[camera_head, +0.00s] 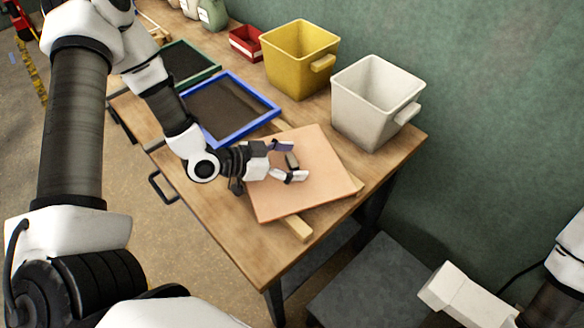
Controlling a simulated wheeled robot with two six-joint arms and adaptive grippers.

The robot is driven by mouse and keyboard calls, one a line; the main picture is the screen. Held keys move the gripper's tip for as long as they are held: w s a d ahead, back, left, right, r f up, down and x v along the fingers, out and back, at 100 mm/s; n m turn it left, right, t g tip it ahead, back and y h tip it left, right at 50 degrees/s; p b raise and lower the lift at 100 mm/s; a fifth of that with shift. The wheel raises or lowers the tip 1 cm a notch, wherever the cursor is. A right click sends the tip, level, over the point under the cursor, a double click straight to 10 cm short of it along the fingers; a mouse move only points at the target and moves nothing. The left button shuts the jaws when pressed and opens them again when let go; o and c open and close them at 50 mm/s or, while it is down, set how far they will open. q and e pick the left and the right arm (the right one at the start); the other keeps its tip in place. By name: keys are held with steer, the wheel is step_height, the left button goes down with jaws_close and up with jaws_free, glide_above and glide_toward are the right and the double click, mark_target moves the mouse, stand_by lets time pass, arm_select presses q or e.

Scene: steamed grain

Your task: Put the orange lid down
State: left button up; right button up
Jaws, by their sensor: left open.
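The orange lid (318,186) is a flat, pale orange square panel with a dark handle (292,160) near its middle. It lies on the wooden table, over wooden strips (299,228) that stick out at its edge. My left gripper (283,161) is just above the lid, open, with its two fingers on either side of the handle. I cannot tell whether the fingers touch the handle. At the lower right a white part of my right arm shows; its fingertips are not in view.
A blue-framed tray (268,103) and a green-framed tray (208,72) lie left of the lid. A yellow bin (298,62), a white bin (372,103) and a red box (243,45) stand along the wall side. The table's front corner (275,268) is clear. A grey platform (375,285) stands below.

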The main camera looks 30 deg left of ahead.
arm_select(q)
jaws_close()
steer(key=shift+r, duration=0.1)
